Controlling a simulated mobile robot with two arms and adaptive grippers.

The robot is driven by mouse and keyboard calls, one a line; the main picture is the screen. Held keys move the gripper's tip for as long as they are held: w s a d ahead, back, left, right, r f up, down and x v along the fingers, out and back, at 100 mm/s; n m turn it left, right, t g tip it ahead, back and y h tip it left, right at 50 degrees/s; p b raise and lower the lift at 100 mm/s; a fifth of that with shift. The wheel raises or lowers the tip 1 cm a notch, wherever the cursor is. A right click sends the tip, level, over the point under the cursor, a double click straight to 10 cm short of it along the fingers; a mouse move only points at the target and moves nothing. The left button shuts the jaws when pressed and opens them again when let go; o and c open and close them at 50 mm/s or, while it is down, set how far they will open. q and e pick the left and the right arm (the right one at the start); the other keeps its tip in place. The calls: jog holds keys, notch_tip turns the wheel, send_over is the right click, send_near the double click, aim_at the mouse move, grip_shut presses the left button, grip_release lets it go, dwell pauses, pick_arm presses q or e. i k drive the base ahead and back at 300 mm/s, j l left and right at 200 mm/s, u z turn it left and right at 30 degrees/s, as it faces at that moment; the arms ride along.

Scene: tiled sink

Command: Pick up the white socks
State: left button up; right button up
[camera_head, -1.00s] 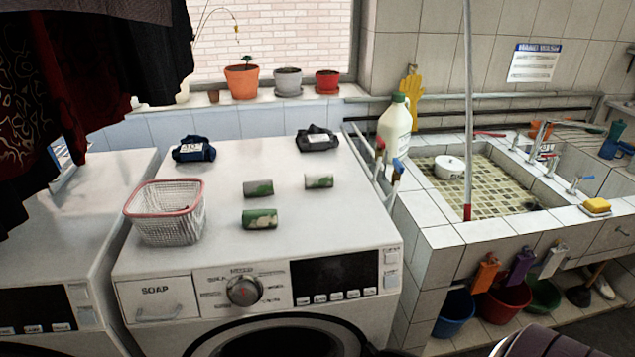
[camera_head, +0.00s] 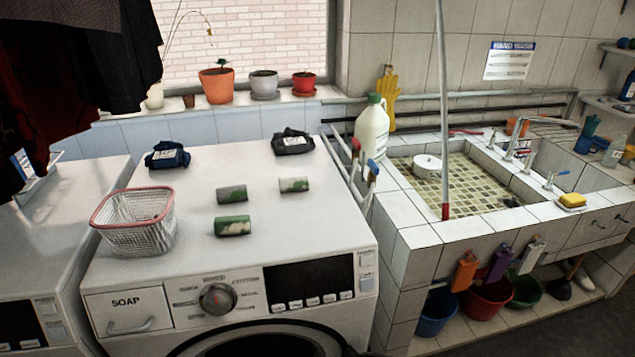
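I see no plainly white socks. Three short rolls or cylinders lie on the white washing machine (camera_head: 330,225): a grey and green one (camera_head: 231,194), a white and green one (camera_head: 294,185) and a green and pale one (camera_head: 233,226). I cannot tell whether they are socks. A dark blue folded bundle (camera_head: 167,156) and a black one (camera_head: 293,143), both with white patches, lie at the machine's back edge. A wire basket with a pink rim (camera_head: 135,222) stands at the left; its contents are hard to make out. Neither of my grippers is in view.
Dark clothes (camera_head: 80,70) hang at the upper left. A pole (camera_head: 443,110) rises at the sink's front. Coloured buckets (camera_head: 485,299) stand below. The machine's front top is clear.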

aim_at(292, 184)
jog(key=j+z, duration=0.2)
jog(key=z, duration=0.25)
jog(key=k+j+z, duration=0.15)
jog(key=z, duration=0.3)
jog(key=k+j+z, duration=0.1)
jog(key=z, duration=0.35)
